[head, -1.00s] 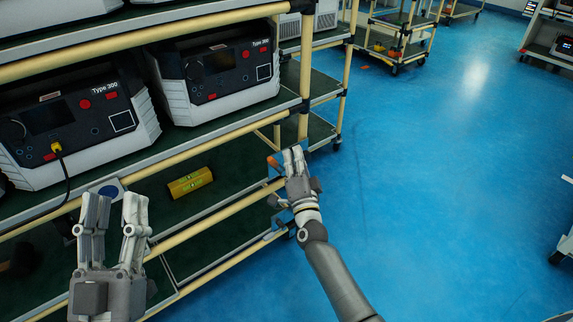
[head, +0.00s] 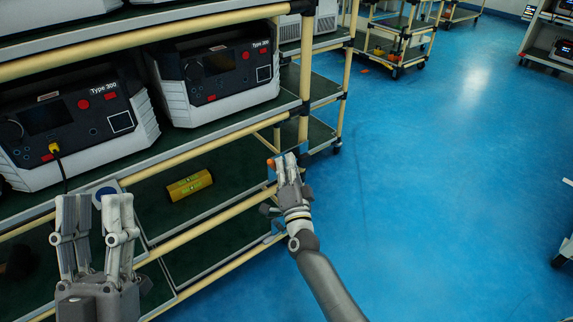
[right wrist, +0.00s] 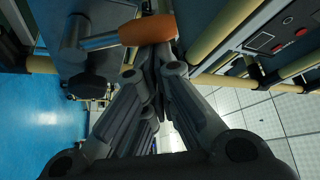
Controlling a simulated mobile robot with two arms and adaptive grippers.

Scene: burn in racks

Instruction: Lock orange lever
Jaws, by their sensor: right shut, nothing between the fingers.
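The orange lever (right wrist: 148,30) shows in the right wrist view as an orange grip on a grey metal rod, lying roughly sideways. In the head view only a small orange bit of it (head: 270,163) shows beside my right fingertips, near the rack's corner post. My right gripper (head: 284,160) is shut and empty. In the right wrist view its fingertips (right wrist: 155,58) meet just below the orange grip; I cannot tell if they touch it. My left gripper (head: 94,200) is open and empty in front of the rack's lower shelf.
The rack (head: 225,215) with yellow tubes fills the left. Two Type 300 units (head: 219,78) (head: 70,122) stand on its upper shelf. A yellow box (head: 189,185) lies on the lower shelf. Open blue floor (head: 430,190) lies to the right; other carts stand farther back.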

